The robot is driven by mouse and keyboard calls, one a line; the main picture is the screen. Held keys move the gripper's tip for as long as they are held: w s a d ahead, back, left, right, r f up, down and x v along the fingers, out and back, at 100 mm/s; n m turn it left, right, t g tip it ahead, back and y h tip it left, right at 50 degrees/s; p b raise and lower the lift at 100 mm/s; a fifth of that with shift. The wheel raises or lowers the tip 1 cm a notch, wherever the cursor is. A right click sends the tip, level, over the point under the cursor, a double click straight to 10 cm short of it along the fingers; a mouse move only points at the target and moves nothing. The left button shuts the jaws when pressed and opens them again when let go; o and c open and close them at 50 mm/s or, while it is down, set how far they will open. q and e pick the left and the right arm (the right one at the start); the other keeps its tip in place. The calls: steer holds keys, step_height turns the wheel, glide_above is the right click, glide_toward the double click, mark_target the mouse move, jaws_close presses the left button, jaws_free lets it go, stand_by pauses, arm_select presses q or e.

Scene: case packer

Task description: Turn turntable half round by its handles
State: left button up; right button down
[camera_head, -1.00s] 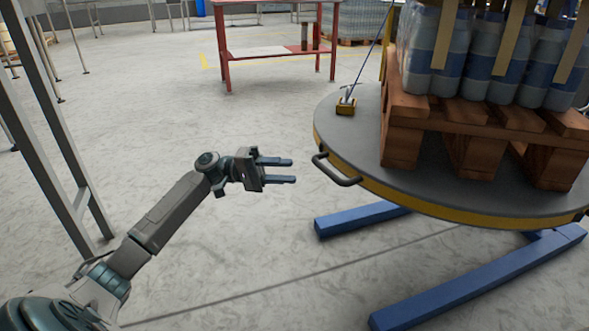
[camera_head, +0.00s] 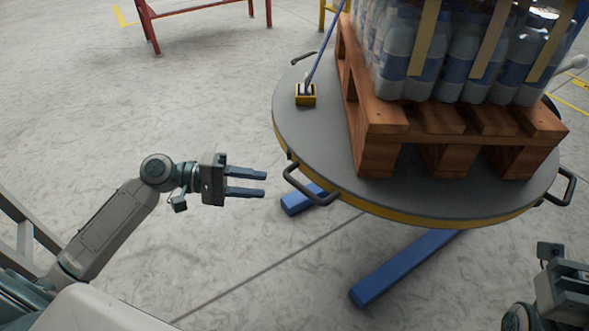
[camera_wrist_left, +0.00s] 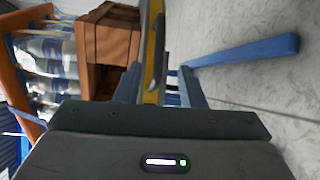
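The round grey turntable (camera_head: 325,150) with a yellow rim bears a wooden pallet of bottles. Its dark bar handles stick out from the rim: one at the front left (camera_head: 312,190), one at the right (camera_head: 567,187) and one at the back left (camera_head: 303,57). My left gripper (camera_head: 265,184) is open and empty, just left of the front left handle and apart from it.
The wooden pallet (camera_head: 375,115) carries strapped bottles (camera_head: 400,65). A yellow block (camera_head: 306,95) with a blue pole stands on the turntable. Blue floor legs (camera_head: 400,270) reach out underneath. A red table (camera_head: 150,30) stands behind. The floor left of the turntable is clear.

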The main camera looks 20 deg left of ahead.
mark_target(303, 188)
arm_select(q)
steer(key=b+x, duration=0.2)
steer(key=x, duration=0.8)
steer(key=shift+d+b, duration=0.3)
steer(key=shift+b, duration=0.05)
steer(key=shift+w+d, duration=0.1)
steer(key=shift+d, duration=0.05)
jaws_close()
